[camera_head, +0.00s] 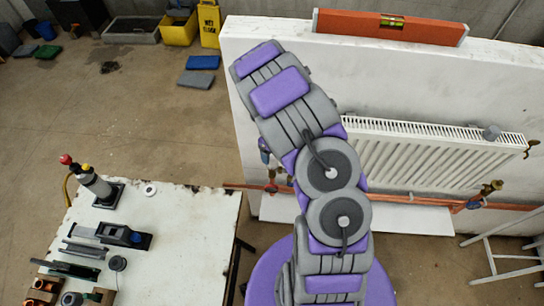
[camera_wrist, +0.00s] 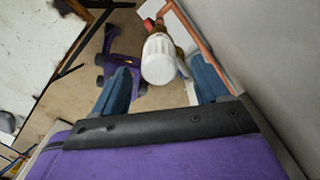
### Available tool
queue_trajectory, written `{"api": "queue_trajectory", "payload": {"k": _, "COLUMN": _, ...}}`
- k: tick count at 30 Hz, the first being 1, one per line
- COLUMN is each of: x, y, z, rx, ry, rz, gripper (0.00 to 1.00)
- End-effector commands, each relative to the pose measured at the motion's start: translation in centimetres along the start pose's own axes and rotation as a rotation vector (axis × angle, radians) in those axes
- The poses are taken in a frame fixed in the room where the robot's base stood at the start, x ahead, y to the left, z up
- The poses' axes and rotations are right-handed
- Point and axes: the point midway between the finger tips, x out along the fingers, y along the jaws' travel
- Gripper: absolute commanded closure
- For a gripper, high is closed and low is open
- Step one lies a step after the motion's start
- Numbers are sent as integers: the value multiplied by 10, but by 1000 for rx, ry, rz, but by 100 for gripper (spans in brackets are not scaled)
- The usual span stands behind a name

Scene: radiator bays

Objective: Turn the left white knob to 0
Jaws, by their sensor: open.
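The white knob (camera_wrist: 158,60) shows in the wrist view, on a brass and red valve fitting (camera_wrist: 158,20) beside copper pipe. My gripper (camera_wrist: 160,68) is open, with one blue finger on each side of the knob. A gap shows between each finger and the knob, and I cannot tell how far the fingers reach along it. Any marks on the knob are too small to read. In the head view my arm hides the knob, and only a bit of a blue finger shows left of the arm, above the red and brass fittings (camera_head: 271,186).
A white radiator (camera_head: 430,160) hangs on the white wall panel (camera_head: 400,75), with a brass valve (camera_head: 488,192) at its lower right. Copper pipe (camera_head: 415,199) runs below. A worktable with tools (camera_head: 185,230) stands at left, a white stool (camera_head: 500,255) at right.

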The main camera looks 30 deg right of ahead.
Motion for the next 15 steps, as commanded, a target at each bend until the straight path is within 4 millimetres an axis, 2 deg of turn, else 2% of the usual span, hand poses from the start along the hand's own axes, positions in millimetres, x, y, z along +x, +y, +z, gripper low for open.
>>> {"api": "queue_trajectory", "payload": {"k": 1, "x": -12, "y": -2, "z": 1, "rx": 0, "ry": -4, "rz": -6, "gripper": 26}}
{"api": "queue_trajectory", "payload": {"k": 9, "x": -63, "y": -2, "z": 2, "rx": -1, "ry": -4, "rz": -5, "gripper": 26}}
{"api": "queue_trajectory", "payload": {"k": 15, "x": -96, "y": -2, "z": 2, "rx": -2, "ry": -4, "rz": -5, "gripper": 26}}
